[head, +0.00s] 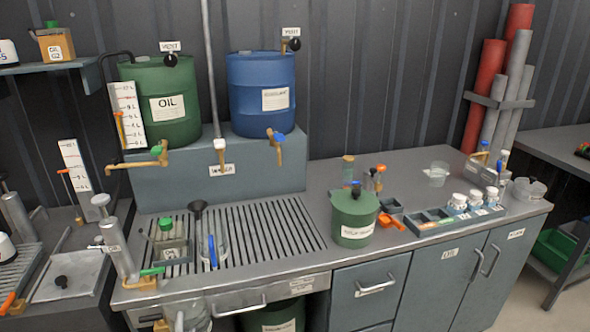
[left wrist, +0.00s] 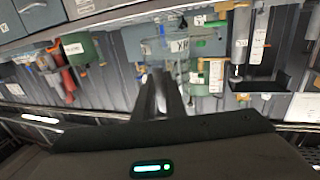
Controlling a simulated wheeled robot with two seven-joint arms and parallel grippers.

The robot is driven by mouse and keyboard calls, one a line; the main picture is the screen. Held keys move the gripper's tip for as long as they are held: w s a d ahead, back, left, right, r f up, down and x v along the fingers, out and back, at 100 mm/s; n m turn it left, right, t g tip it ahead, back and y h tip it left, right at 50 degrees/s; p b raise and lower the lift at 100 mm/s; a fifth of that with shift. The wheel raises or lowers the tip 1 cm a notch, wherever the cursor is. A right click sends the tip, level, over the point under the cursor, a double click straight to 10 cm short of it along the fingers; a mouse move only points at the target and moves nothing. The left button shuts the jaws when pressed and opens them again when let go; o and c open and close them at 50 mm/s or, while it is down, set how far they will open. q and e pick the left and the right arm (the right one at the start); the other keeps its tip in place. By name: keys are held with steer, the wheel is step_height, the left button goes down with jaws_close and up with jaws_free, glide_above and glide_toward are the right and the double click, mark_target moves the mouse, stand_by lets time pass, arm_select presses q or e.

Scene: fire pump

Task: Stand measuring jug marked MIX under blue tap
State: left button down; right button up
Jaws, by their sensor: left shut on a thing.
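The blue tap (head: 277,140) sticks out low on the front of the blue drum (head: 262,92), above the slatted drain grid (head: 272,236). A clear jug (head: 187,313) shows cut off at the bottom edge of the head view, in front of the counter. My right gripper is not in view.
A jug with a blue handle and a dark funnel (head: 200,212) and a green-capped bottle (head: 169,240) stand on the grid's left part. A green canister (head: 353,218) stands to its right. The grid below the blue tap is bare. Another clear jug (head: 437,173) stands further right.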

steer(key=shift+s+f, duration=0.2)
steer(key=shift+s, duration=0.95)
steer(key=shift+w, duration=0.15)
